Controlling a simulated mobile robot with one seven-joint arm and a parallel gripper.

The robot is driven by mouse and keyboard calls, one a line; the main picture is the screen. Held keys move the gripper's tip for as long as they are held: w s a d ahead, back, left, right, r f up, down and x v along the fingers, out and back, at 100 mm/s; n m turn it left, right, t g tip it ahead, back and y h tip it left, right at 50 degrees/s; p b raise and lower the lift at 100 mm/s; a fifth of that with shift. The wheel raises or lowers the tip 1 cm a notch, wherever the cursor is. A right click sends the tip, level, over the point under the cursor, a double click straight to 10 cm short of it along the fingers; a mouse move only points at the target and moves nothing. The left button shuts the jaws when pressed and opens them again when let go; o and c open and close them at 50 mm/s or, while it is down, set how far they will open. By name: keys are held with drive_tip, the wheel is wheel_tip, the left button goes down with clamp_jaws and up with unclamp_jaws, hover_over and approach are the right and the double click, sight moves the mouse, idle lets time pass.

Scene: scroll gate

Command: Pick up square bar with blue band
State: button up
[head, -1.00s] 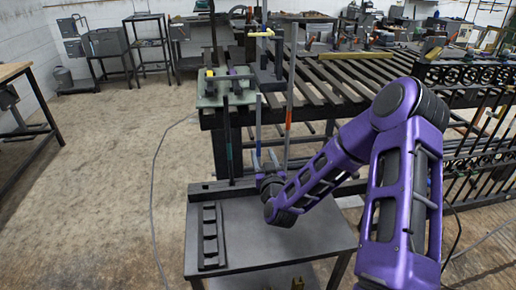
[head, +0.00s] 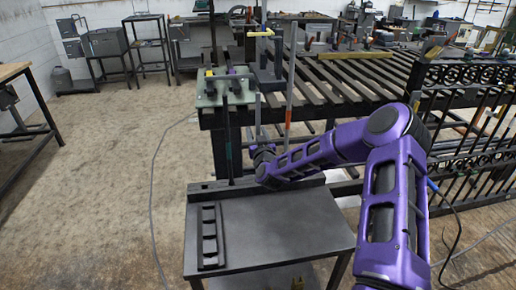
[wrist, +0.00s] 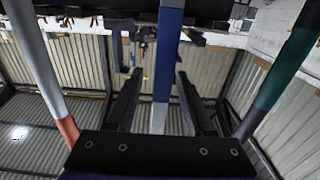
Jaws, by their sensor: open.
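The square bar with the blue band (head: 258,108) stands upright as a thin grey bar at the near end of the slatted bench in the head view. In the wrist view its blue band (wrist: 169,50) and paler lower part run between my two fingers. My gripper (wrist: 158,95) is open, with one finger on each side of the bar and visible gaps. In the head view my gripper (head: 257,138) is at the bar's lower part, small and partly hidden by my wrist.
A dark bar with a teal band (head: 228,150) stands to the left, and a grey bar with an orange band (head: 289,90) to the right. Both flank my fingers in the wrist view. A low dark table (head: 280,230) holding a black slotted rack (head: 210,237) lies below.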

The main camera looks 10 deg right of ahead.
clamp_jaws()
idle(1.1)
drive_tip(key=shift+r, duration=0.1)
